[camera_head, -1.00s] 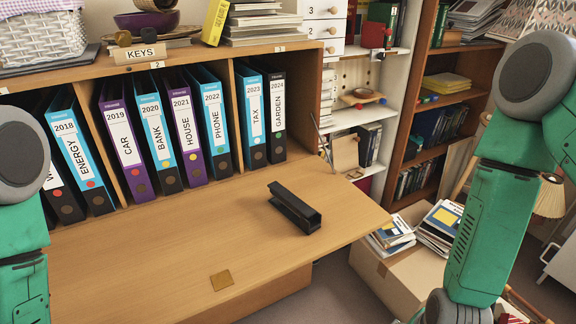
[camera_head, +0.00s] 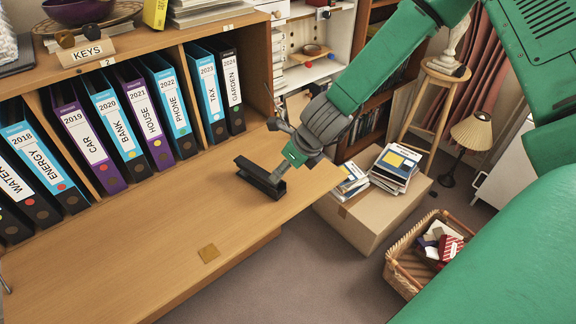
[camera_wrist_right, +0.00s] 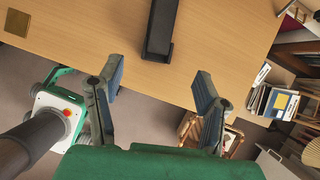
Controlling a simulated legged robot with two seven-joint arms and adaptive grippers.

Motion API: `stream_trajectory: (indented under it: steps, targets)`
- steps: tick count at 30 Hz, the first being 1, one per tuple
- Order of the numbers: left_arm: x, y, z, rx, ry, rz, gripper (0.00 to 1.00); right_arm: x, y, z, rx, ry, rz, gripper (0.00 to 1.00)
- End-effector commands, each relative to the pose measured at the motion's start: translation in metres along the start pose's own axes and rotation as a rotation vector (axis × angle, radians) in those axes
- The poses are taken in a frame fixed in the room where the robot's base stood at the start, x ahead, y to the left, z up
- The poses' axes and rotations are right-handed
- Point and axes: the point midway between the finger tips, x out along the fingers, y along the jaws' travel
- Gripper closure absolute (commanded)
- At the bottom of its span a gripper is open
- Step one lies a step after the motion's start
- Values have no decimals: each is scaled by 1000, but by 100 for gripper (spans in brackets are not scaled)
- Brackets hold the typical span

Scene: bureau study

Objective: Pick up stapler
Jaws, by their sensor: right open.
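The black stapler (camera_head: 258,180) lies on the wooden desk flap near its right end. In the right wrist view the stapler (camera_wrist_right: 161,28) runs lengthwise away from me, its near end just beyond the gap between my fingers. My right gripper (camera_head: 275,150) is open and empty, just above and to the right of the stapler, with one finger overlapping it in the head view. In the wrist view the open right gripper (camera_wrist_right: 157,83) has its fingers apart to either side of the stapler's line. I cannot tell if it touches. My left gripper is not in view.
Labelled binders (camera_head: 120,122) stand in the shelf behind the flap (camera_head: 130,245). A cardboard box (camera_head: 362,215) with magazines and a wicker basket (camera_head: 403,272) stand to the right. The flap's left part is clear.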

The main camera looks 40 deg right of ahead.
Motion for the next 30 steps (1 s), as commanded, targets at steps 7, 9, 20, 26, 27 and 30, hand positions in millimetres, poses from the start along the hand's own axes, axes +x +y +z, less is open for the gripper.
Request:
stream_trajectory:
  steps: [7,9,20,26,27,30]
  targets:
    - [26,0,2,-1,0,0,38,35,-1,-2,-3,1,-1,40]
    - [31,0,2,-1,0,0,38,43,-1,-3,-2,1,0,40]
    - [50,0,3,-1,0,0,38,77,-1,-2,-3,0,0,40]
    - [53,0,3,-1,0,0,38,83,0,-1,-4,0,0,40]
    - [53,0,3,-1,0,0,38,84,0,-1,-4,0,0,40]
    - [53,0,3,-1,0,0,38,84,0,-1,-4,0,0,40]
